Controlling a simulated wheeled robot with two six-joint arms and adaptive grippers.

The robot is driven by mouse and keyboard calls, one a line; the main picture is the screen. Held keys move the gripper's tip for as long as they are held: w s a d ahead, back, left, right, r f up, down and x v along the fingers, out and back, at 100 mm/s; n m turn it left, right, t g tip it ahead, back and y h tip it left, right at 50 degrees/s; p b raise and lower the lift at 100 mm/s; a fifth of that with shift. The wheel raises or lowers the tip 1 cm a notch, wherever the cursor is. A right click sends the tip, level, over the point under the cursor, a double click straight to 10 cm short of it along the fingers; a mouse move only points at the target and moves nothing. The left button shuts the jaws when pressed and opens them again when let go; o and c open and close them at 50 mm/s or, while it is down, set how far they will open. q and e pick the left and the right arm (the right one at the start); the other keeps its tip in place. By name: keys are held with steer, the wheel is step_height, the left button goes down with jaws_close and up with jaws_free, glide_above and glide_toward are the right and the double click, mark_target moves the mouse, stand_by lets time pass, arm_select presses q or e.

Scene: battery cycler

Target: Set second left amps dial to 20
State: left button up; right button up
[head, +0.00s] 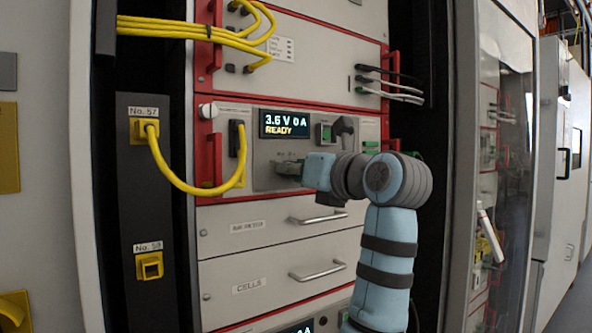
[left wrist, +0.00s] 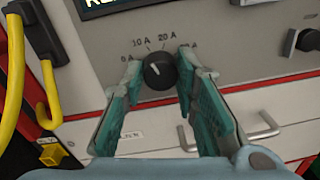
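The amps dial (left wrist: 160,72) is a round black knob with a white pointer mark, seen in the left wrist view below the display. Its mark points up and left, toward the 0 A to 10 A side. The 20 A label (left wrist: 167,37) is above it, slightly right. My left gripper (left wrist: 160,66) has its teal fingers spread on either side of the dial; I cannot tell whether they touch it. In the head view the left gripper (head: 288,168) is at the panel and hides the dial. The display (head: 285,124) reads 3.5 V 0 A READY. My right gripper is not in view.
A yellow cable (head: 183,187) loops from the No. 57 socket to a black plug (head: 237,140) left of the dial. Another black knob (head: 346,126) is to the right. Drawers with handles (head: 318,216) are below. Red handles flank the panel.

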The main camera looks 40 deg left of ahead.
arm_select(q)
jaws_close()
steer(key=shift+r+m+p, duration=0.1)
steer(key=shift+m+p, duration=3.6)
steer(key=shift+m, duration=0.5)
steer(key=o, duration=1)
jaws_free()
steer(key=shift+w, duration=0.1)
steer(key=shift+d, duration=0.15)
